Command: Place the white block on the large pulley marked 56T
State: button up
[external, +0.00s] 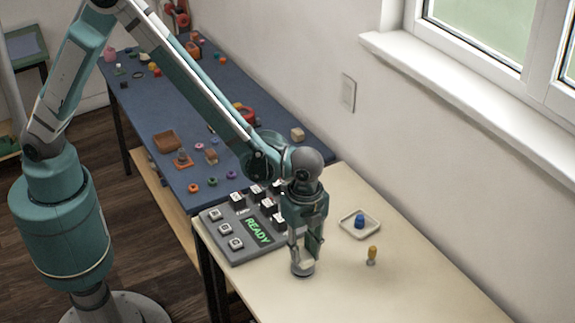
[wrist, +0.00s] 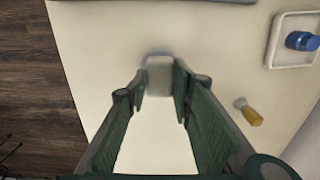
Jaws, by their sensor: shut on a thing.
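My gripper (external: 304,258) points down over the cream table, near its left edge and in front of the control panel. In the wrist view its two fingers (wrist: 159,88) are closed on the sides of the white block (wrist: 159,73). A small grey rounded edge (wrist: 155,53) shows just beyond the block. In the external view a pale grey rounded piece (external: 302,269) shows at the fingertips, at or close to the table. I cannot tell whether it is the block or something under it. I cannot make out a pulley marked 56T in either view.
A square white tray (external: 345,228) with a blue piece (external: 360,221) is to the right. A grey panel reading READY (external: 257,232) is behind on the left. The table front is clear.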

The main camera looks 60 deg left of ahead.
aim_at(303, 254)
jog(key=shift+f, duration=0.2)
jog(key=o, duration=0.9)
jog(key=shift+r, duration=0.15)
notch_tip(303, 254, up, 12)
jog(key=shift+r+p, duration=0.1)
jog(key=shift+p, duration=0.6)
